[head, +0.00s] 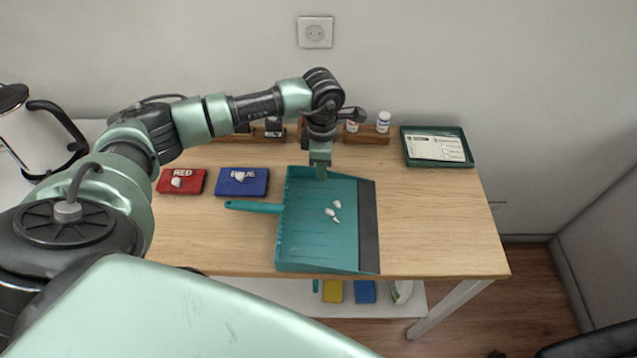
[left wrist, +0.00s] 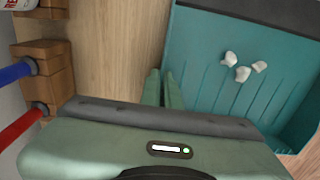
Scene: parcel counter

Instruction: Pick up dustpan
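The teal dustpan (head: 310,240) lies flat on the wooden table, its handle (head: 252,207) pointing left and its dark lip at the right. It also shows in the left wrist view (left wrist: 205,60). Several small white pieces (head: 331,212) lie in it. My left gripper (head: 320,174) points down at the dustpan's back edge. In the left wrist view its fingers (left wrist: 164,88) are close together, one on each side of the pan's thin side wall, and look shut on it. My right gripper is not in view.
A red pad (head: 188,186) and a blue pad (head: 255,187), each with a white piece on it, lie left of the dustpan. A wooden rack (head: 368,138) with small bottles stands behind. A green tray (head: 462,155) holds a paper. The table's right side is clear.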

